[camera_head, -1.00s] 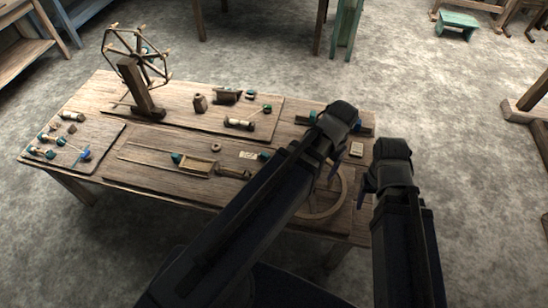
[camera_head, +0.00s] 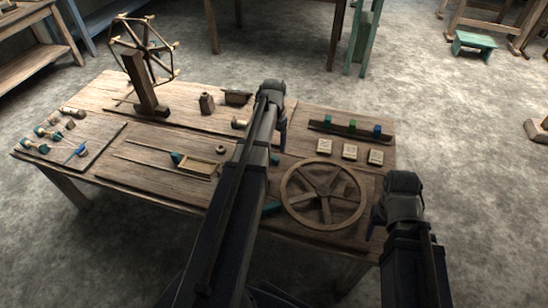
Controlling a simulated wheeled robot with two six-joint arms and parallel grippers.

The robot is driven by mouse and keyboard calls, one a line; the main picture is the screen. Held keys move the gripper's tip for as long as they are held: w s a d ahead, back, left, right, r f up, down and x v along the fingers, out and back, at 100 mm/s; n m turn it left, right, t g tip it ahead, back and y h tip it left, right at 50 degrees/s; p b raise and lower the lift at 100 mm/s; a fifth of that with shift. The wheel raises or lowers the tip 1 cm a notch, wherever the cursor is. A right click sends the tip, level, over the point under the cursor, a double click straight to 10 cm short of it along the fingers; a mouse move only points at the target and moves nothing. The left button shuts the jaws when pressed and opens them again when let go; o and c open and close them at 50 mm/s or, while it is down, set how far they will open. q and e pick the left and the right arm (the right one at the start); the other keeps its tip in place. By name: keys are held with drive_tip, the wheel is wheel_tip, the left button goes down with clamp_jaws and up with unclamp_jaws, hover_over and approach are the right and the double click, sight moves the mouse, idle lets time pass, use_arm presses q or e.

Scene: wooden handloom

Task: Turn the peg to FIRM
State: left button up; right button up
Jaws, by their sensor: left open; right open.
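I cannot make out for certain which part is the peg, and I read no FIRM mark. A dark rack at the table's right back carries small upright coloured pieces: a green one (camera_head: 327,121), another green one (camera_head: 352,125) and a blue one (camera_head: 377,130). Three pale plates (camera_head: 349,151) with unreadable marks lie in front of it. A spoked wooden wheel (camera_head: 325,193) lies nearer me. My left gripper (camera_head: 281,135) is open above the table, left of the rack and wheel. My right gripper (camera_head: 372,228) is open by the table's right edge, right of the wheel.
The wooden table (camera_head: 120,150) also bears a spoked winder on a post (camera_head: 147,88), a small tray (camera_head: 200,167), and a board with several bobbins (camera_head: 50,140) at the left. My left arm hides part of the table's middle. A green stool (camera_head: 473,43) stands far off.

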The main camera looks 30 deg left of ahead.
sight(274, 158)
use_arm(q)
wheel_tip(274, 158, down, 8)
drive_tip(key=b, duration=0.7)
drive_tip(key=shift+r, duration=0.2)
use_arm(e)
wheel_tip(274, 158, down, 8)
drive_tip(key=shift+r, duration=0.2)
drive_tip(key=shift+r, duration=0.1)
use_arm(q)
clamp_jaws()
